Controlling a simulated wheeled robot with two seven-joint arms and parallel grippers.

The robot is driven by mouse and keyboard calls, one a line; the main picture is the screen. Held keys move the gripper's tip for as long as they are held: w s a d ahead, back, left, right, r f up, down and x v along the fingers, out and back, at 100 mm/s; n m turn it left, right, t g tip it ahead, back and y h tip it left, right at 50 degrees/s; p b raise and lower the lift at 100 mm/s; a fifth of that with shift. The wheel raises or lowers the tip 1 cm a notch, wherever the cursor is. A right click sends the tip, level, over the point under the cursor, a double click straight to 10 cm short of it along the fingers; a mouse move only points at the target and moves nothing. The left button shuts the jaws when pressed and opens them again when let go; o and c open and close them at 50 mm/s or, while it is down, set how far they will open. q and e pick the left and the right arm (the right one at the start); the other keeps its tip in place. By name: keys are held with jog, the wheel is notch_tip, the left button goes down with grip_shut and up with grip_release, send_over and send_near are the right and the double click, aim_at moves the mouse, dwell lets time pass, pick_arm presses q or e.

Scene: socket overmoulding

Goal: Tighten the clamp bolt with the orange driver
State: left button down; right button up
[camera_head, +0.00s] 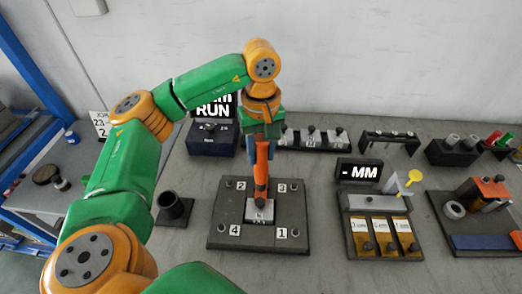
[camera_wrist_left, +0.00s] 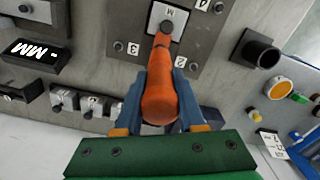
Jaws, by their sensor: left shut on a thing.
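My left gripper (camera_head: 261,146) is shut on the orange driver (camera_head: 261,168), which points down at the dark fixture plate (camera_head: 219,211). The driver's handle (camera_wrist_left: 159,92) sits between the blue fingers in the left wrist view (camera_wrist_left: 160,75). The driver's tip is at the bolt (camera_wrist_left: 166,27) on the pale centre block (camera_head: 263,215); I cannot tell whether it is fully seated. The plate has a bolt at each corner, with number labels 1 to 4. My right gripper is not in view.
A black cup (camera_head: 174,208) stands left of the plate. A RUN display (camera_head: 212,110) stands behind it, with a row of blocks (camera_head: 312,139) further right. An MM display (camera_head: 358,171) and a tray with yellow cards (camera_head: 347,222) lie to the right. A fixture (camera_head: 480,220) stands at far right.

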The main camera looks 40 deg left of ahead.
aim_at(261, 137)
pick_arm(q)
jog(key=shift+s+f, duration=0.15)
jog(key=shift+f, duration=0.25)
dwell(1.2)
jog(key=shift+w+r+p, duration=0.2)
jog(key=shift+r+p, duration=0.55)
jog(key=shift+r, duration=0.35)
jog(key=shift+r+p, duration=1.2)
jog(key=shift+r, duration=0.3)
jog(key=shift+f, duration=0.1)
